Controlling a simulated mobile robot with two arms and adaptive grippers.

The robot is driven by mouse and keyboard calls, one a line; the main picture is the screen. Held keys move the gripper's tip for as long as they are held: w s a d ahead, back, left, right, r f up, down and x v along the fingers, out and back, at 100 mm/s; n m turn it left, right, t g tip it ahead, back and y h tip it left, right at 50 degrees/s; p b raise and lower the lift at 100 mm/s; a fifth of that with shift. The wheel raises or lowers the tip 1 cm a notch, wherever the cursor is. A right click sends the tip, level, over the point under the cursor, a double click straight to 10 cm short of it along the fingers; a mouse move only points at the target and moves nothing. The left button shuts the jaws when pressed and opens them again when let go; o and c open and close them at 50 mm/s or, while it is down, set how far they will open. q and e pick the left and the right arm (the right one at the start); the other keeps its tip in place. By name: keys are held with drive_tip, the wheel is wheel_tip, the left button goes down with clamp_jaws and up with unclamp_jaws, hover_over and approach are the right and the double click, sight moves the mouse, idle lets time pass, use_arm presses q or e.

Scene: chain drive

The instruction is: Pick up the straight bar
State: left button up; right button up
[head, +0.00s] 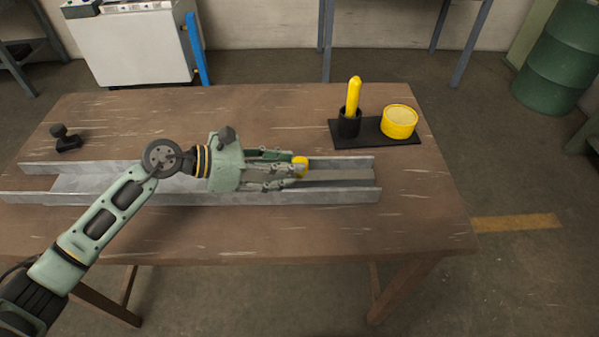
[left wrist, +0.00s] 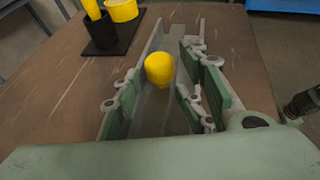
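A straight yellow bar with a rounded top (head: 354,92) stands upright in a black cup (head: 349,124) on a black base plate (head: 373,142) at the table's back right. My left gripper (head: 288,170) is low over the grey metal channel, left of and nearer than the bar's holder, pointing right. Its green-padded fingers are apart. A yellow rounded piece (head: 301,164) is at the fingertips; in the left wrist view this piece (left wrist: 160,67) shows between the fingers, with visible gaps beside it. Whether a finger touches it I cannot tell.
A round yellow piece (head: 399,121) is on the right of the base plate. The long grey channel (head: 335,195) runs along the table (head: 250,235). A small black object (head: 66,138) is at the far left. The table's right end and front are clear.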

use_arm(q)
drive_tip(key=shift+x, duration=1.2)
drive_tip(key=shift+f, duration=0.25)
clamp_jaws()
drive_tip(key=shift+d+r, duration=0.1)
drive_tip(key=shift+r, duration=0.15)
